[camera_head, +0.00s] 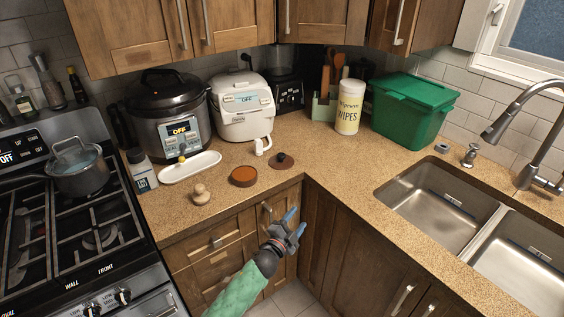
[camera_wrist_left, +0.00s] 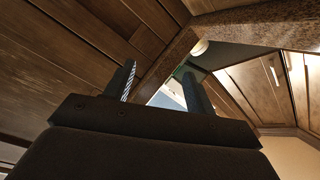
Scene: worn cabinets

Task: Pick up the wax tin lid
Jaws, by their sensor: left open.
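A flat, dark brown round lid with a small knob (camera_head: 282,161) lies on the speckled counter; it looks like the wax tin lid. A round orange-brown tin (camera_head: 243,177) sits to its left, closer to the counter's front edge. My left gripper (camera_head: 295,222) is open and empty, in front of the cabinet doors and below the counter edge, apart from both. Its two fingers also show in the left wrist view (camera_wrist_left: 160,75), with cabinet wood and the counter edge beyond. I cannot make out the lid in that view. My right gripper is not in view.
A wooden knobbed piece (camera_head: 201,195) and a white oblong dish (camera_head: 190,167) stand left of the tin. A rice cooker (camera_head: 243,118), wipes canister (camera_head: 348,107) and green bin (camera_head: 411,110) stand behind. The counter right of the lid is clear up to the sink (camera_head: 436,203).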

